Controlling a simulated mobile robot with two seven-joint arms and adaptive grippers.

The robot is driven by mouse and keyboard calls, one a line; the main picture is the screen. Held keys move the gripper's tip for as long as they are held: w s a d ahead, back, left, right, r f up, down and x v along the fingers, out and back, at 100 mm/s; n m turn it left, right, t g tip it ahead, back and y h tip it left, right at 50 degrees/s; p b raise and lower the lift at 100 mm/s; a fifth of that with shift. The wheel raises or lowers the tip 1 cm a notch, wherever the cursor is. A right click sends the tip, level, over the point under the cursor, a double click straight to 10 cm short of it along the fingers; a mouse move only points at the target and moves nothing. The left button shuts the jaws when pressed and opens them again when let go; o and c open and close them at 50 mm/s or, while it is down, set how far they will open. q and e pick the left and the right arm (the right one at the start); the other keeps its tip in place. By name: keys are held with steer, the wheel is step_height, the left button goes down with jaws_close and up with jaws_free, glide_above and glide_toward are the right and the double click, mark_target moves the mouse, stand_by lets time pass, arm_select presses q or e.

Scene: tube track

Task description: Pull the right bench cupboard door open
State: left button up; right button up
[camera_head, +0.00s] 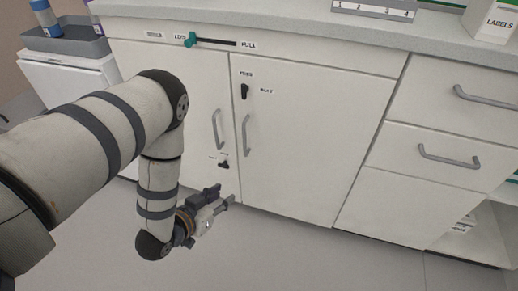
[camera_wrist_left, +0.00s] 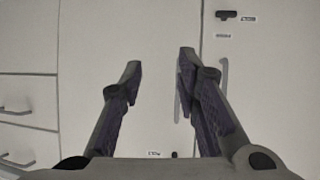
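The right bench cupboard door (camera_head: 305,140) is shut, flush with the left door (camera_head: 195,105). Its grey vertical handle (camera_head: 246,135) is near its left edge. Above the handle is a small black latch (camera_head: 244,91), standing upright between small labels. My left gripper (camera_head: 218,197) is low in front of the doors, below the handle. In the left wrist view, which looks upside down, the left gripper (camera_wrist_left: 160,75) is open, with the door's face beyond its fingers. The handle (camera_wrist_left: 178,95) shows partly beside the right-hand finger, partly hidden. My right gripper is not in view.
A green slider (camera_head: 190,40) sits at the left of a dark slot above the doors. The left door has its own handle (camera_head: 217,128) and black latch (camera_head: 223,164). Drawers (camera_head: 440,145) stand at the right. The floor (camera_head: 300,255) in front is clear.

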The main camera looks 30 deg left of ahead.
mark_target(243, 133)
arm_select(q)
steer(key=w+a+r+t+b, duration=0.2)
steer(key=w+a+r+t, duration=0.35)
steer(key=w, duration=0.25)
steer(key=shift+m, duration=0.3)
steer(key=w, duration=0.3)
steer(key=w+b, duration=0.1)
steer(key=w, duration=0.3)
steer(key=w+r+b, duration=0.1)
steer(key=w, duration=0.3)
steer(key=shift+d, duration=0.2)
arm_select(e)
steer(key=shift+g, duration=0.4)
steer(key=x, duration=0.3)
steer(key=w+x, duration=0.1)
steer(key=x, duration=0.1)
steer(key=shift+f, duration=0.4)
arm_select(q)
steer(key=shift+f, duration=0.1)
jaws_close()
